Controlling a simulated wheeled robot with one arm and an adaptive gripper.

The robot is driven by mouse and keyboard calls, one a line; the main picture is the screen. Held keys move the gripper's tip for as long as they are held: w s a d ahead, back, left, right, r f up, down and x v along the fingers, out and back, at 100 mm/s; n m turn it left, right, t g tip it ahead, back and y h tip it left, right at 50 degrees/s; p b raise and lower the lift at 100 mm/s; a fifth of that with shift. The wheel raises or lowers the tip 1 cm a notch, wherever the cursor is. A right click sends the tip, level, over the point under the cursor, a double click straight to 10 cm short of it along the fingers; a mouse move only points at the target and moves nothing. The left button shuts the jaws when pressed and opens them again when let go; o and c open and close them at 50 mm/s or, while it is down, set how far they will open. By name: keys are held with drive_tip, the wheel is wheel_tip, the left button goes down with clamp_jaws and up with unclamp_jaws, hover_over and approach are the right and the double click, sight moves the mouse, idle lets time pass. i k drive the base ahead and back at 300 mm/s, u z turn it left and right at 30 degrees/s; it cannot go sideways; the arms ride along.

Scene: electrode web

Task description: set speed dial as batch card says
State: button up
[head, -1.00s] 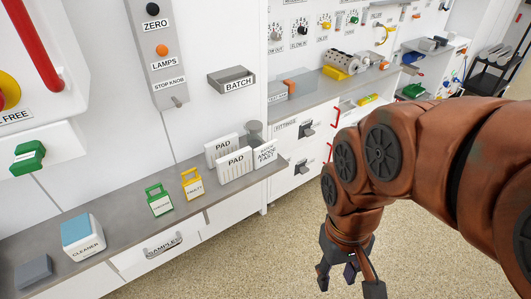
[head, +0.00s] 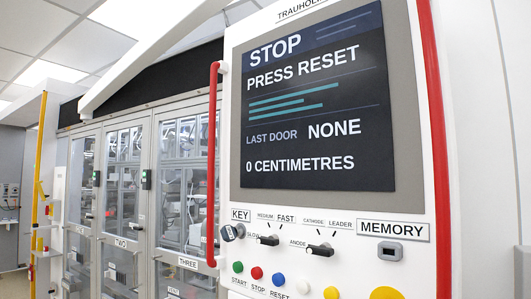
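The speed dial (head: 267,240) is a small black knob on the white control panel (head: 345,215), below the screen. Labels around it read slow, medium and fast; its pointer setting is too small to tell for sure. A second black knob (head: 320,249), marked anode, cathode and leader, sits to its right. The screen (head: 315,110) reads "STOP, PRESS RESET, LAST DOOR NONE, 0 CENTIMETRES". No batch card is in view. My gripper is not in view.
Below the dials are green start (head: 238,267), red stop (head: 257,273) and blue reset (head: 278,280) buttons. A key (head: 233,232) and a memory slot (head: 390,251) flank the dials. Red rails (head: 213,165) edge the panel. Glazed machine doors (head: 182,200) stand left.

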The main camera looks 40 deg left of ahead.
sight(273, 240)
drive_tip(key=u, duration=1.65)
drive_tip(key=k, duration=0.5)
drive_tip(key=u, duration=0.75)
drive_tip(key=i, duration=0.9)
drive_tip(key=u, duration=0.45)
